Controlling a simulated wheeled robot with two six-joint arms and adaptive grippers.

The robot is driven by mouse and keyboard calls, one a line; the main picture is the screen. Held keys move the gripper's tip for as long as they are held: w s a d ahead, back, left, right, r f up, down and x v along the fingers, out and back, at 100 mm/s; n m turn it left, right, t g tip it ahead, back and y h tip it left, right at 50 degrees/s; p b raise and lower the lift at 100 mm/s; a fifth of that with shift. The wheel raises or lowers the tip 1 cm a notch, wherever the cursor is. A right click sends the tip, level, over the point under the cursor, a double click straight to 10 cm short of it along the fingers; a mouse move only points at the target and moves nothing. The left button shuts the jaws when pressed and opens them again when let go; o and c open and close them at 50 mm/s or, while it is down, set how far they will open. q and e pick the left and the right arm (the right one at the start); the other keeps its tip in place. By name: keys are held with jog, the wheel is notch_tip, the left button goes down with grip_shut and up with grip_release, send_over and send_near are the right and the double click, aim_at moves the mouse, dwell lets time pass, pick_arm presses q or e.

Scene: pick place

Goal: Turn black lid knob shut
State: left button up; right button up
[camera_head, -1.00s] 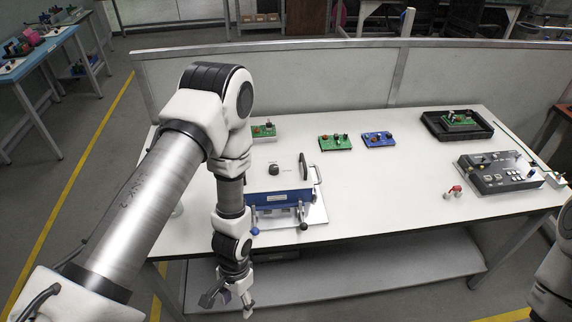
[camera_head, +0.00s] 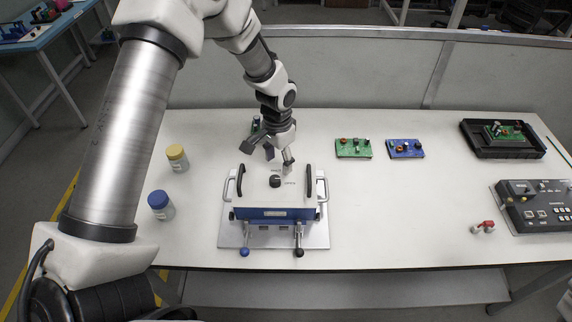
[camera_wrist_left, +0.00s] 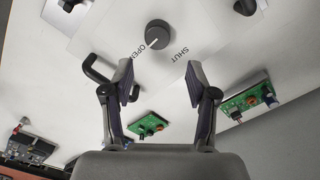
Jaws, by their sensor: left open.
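The black lid knob (camera_head: 275,181) sits on the white lid (camera_head: 257,190) of a blue-and-white box (camera_head: 275,214). In the left wrist view the round knob (camera_wrist_left: 158,34) lies between the labels OPEN and SHUT, and its pale mark appears to point toward OPEN. My left gripper (camera_head: 268,157) is above the back of the lid, its fingers spread and empty. In the left wrist view the gripper (camera_wrist_left: 160,76) is open, with the knob ahead of the gap between its fingertips, apart from them. My right gripper is not in view.
Black handles (camera_head: 310,185) stand at the lid's sides. Yellow-lidded (camera_head: 177,158) and blue-lidded (camera_head: 160,205) jars stand left. Green (camera_head: 353,149) and blue (camera_head: 405,149) circuit boards lie right of the box; a black tray (camera_head: 502,140) and control panel (camera_head: 535,205) are farther right. The table between is clear.

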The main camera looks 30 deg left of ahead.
aim_at(276, 177)
pick_arm(q)
jog(key=s, duration=0.1)
jog(key=s+f, duration=0.1)
jog(key=s, duration=0.2)
jog(key=shift+a+f+p, duration=0.1)
jog(key=shift+f+p, duration=0.15)
jog(key=shift+p, duration=0.1)
jog(key=shift+f, duration=0.7)
jog(key=shift+w+f, duration=1.3)
jog(key=shift+w, duration=0.15)
jog(key=shift+s+r, duration=0.2)
jog(key=shift+s, duration=0.05)
jog(key=shift+c, duration=0.7)
jog(key=shift+s+r, duration=0.35)
jog(key=shift+s, duration=0.15)
grip_shut()
jog(key=shift+w+f, duration=0.15)
jog(key=shift+w, duration=0.1)
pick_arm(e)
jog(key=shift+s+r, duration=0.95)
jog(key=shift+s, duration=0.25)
